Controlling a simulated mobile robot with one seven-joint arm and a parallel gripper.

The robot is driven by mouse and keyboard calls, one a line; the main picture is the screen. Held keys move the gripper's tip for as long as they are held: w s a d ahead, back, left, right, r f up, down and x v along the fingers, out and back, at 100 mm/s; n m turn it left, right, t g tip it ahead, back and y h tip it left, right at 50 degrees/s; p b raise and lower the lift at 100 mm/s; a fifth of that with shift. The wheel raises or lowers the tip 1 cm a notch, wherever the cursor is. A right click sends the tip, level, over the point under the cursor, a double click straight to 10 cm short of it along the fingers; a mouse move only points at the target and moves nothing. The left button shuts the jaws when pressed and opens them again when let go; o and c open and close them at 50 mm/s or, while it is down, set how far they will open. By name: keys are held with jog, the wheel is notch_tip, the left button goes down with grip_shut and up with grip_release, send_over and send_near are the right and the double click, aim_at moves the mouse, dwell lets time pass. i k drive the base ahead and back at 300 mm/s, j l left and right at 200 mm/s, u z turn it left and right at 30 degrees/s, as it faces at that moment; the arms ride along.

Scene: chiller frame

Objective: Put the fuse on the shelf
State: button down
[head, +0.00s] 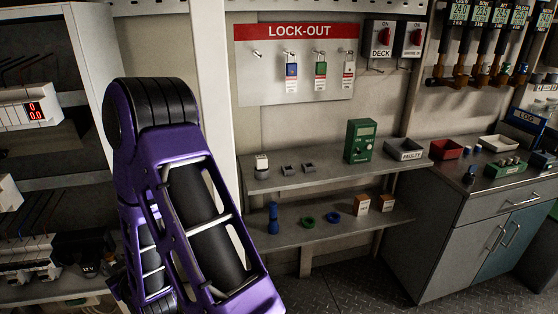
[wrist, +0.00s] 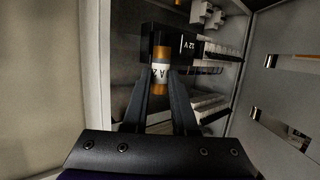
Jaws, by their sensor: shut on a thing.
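In the wrist view, my gripper (wrist: 159,80) is shut on the fuse (wrist: 160,62), an orange-brown cylinder with a white, marked band. The fuse stands upright between the fingertips, in front of a dark block labelled 12V (wrist: 189,45) inside a cabinet. In the head view, my purple arm hides the gripper and fuse. The upper grey shelf (head: 325,179) is on the wall right of my arm, with a lower shelf (head: 330,232) beneath it.
The upper shelf bears small grey holders (head: 290,170), a green meter (head: 360,141) and a FAULTY tray (head: 404,149). The lower shelf bears a blue torch (head: 273,218), rings and small boxes (head: 361,204). The white cabinet post (head: 212,90) stands between my arm and the shelves.

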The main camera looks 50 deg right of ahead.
aim_at(330, 159)
jog(key=k+l+z, duration=0.1)
jog(key=k+z, duration=0.2)
jog(key=k, duration=0.2)
jog(key=z, duration=1.1)
jog(key=i+l+z, duration=0.1)
jog(key=i+l, duration=0.4)
jog(key=i, duration=0.2)
jog(key=z, duration=0.05)
